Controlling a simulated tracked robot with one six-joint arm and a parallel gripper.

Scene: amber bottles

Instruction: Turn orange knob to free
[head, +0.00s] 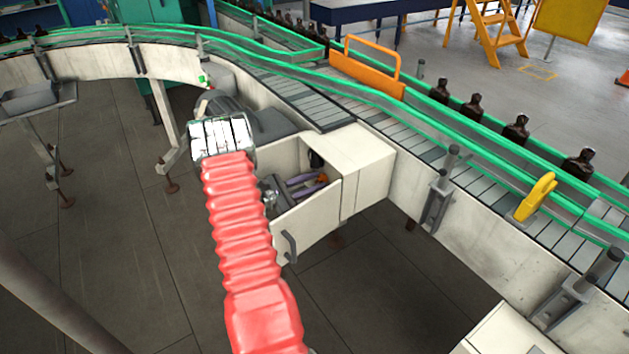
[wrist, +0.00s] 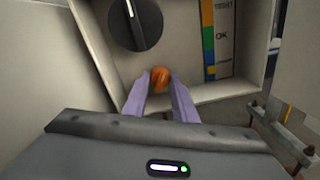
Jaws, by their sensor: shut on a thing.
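The orange knob (wrist: 160,77) sits low on the inner panel of a cream box (head: 367,160), below a large black dial. My gripper (wrist: 160,84) has its two purple fingers closed on the knob, one on each side. In the head view my gripper (head: 318,183) reaches into the open box from the left, and a bit of the orange knob (head: 323,177) shows at the fingertips. The fingers cover part of the knob, and I cannot tell its exact turn position.
The black dial (wrist: 135,22) has a white mark. The box's open door (head: 303,220) hangs beside my wrist. The conveyor (head: 440,140) with dark bottles runs behind.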

